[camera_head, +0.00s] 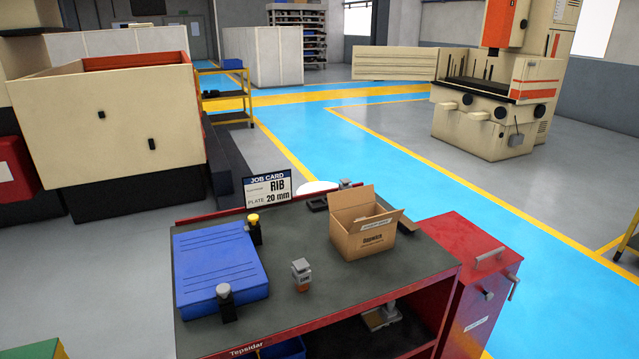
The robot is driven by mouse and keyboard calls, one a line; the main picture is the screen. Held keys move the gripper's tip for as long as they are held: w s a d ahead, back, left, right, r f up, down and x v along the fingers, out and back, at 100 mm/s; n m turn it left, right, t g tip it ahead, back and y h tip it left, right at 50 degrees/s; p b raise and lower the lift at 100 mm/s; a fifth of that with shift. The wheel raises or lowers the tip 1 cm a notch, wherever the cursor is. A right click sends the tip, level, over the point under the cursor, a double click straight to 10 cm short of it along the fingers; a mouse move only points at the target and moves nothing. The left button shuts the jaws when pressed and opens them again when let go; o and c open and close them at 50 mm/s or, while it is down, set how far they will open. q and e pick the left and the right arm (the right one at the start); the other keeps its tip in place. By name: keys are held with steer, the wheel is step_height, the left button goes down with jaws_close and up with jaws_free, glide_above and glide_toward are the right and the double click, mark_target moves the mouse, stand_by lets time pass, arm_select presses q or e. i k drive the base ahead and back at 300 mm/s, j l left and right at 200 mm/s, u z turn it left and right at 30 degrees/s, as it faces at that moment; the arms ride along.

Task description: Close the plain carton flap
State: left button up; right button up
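An open cardboard carton (365,243) stands on the dark top of the red cart, right of its middle. Its plain flap (351,196) stands up at the back left side. Neither of my grippers is in view.
A blue case (215,262) lies on the left of the cart top (330,290). Small electrode holders stand near it, one yellow-topped (254,228), one dark (226,303), one copper-coloured (301,274). A job card (268,190) stands behind. A red cabinet (480,280) adjoins the right side.

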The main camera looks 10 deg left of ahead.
mark_target(345, 198)
steer(key=u, duration=1.1)
steer(key=l+u, duration=0.6)
steer(key=u, duration=0.2)
steer(key=l+u, duration=0.25)
steer(key=u, duration=0.15)
steer(key=k+l+u, duration=0.3)
steer(key=l, duration=0.15)
steer(key=k+l+u, duration=0.3)
steer(key=l, duration=0.15)
steer(key=k+l+u, duration=0.2)
steer(key=k+l, duration=0.5)
steer(key=l, duration=0.1)
